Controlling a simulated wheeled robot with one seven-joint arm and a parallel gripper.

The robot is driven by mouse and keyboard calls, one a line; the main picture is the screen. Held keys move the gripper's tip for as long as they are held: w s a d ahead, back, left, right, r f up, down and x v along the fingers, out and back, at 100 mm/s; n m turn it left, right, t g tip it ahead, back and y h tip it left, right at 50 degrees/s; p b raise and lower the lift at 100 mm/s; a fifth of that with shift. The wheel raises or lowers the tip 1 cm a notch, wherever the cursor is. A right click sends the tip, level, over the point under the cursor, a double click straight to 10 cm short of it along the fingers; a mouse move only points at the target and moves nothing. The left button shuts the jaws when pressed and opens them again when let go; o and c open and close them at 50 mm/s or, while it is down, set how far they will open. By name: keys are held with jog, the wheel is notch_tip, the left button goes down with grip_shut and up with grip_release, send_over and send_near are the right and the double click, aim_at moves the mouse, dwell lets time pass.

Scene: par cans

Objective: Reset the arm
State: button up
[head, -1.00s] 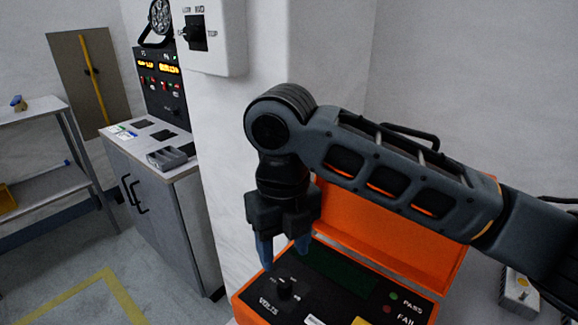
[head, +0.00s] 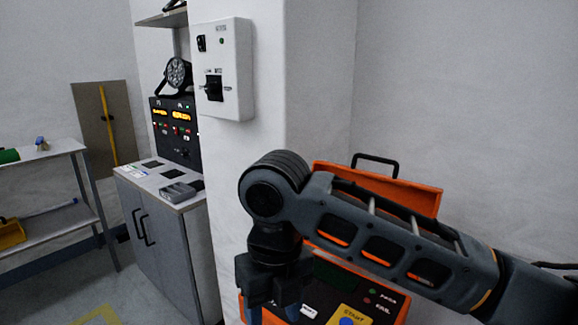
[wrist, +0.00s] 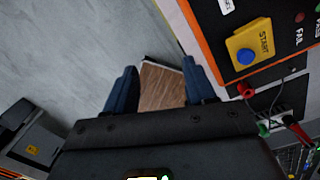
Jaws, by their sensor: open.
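My gripper (head: 278,305) points down in the head view, at the near left edge of the orange tester case, with its fingertips at the bottom of the picture. In the wrist view its two blue fingers (wrist: 160,85) stand apart with nothing held between them. My arm reaches in from the right and covers part of the case. The orange tester case (head: 425,200) has its lid up. Its yellow START plate with a blue button (wrist: 246,56) lies right of the fingers in the wrist view.
A white wall box with a black rotary switch (head: 214,88) hangs on the pillar. A grey cabinet (head: 172,250) with a lit panel stands behind left. A shelf (head: 45,154) is at far left. Red and green plugs (wrist: 263,129) lie beside the case. Floor at left is open.

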jog(key=s+a+f+m+t+y, duration=0.1)
jog(key=s+a+m+t+y, duration=0.1)
jog(key=s+a+m+y, duration=0.35)
jog(key=s+a+f+m+t+y, duration=0.1)
jog(key=s+a+m+y, duration=0.1)
jog(key=a+m+y, duration=0.55)
jog(key=s+d+f+m+t+h, duration=0.4)
jog(key=s+d+m+t, duration=0.15)
jog(key=d+m, duration=0.55)
jog(key=s+d+f+m+t+h, duration=0.5)
jog(key=d+m, duration=0.3)
jog(key=m, duration=0.4)
jog(key=s+d+r+m+h, duration=0.2)
jog(key=s+d+m, duration=0.1)
jog(key=s+d, duration=0.6)
jog(key=s+d+r+m+t+h, duration=0.1)
jog(key=s+d+r+m+h, duration=0.1)
jog(key=s+d, duration=0.6)
jog(key=shift+s+d+r+m, duration=0.4)
jog(key=shift+s+r, duration=0.45)
jog(key=shift+s, duration=0.05)
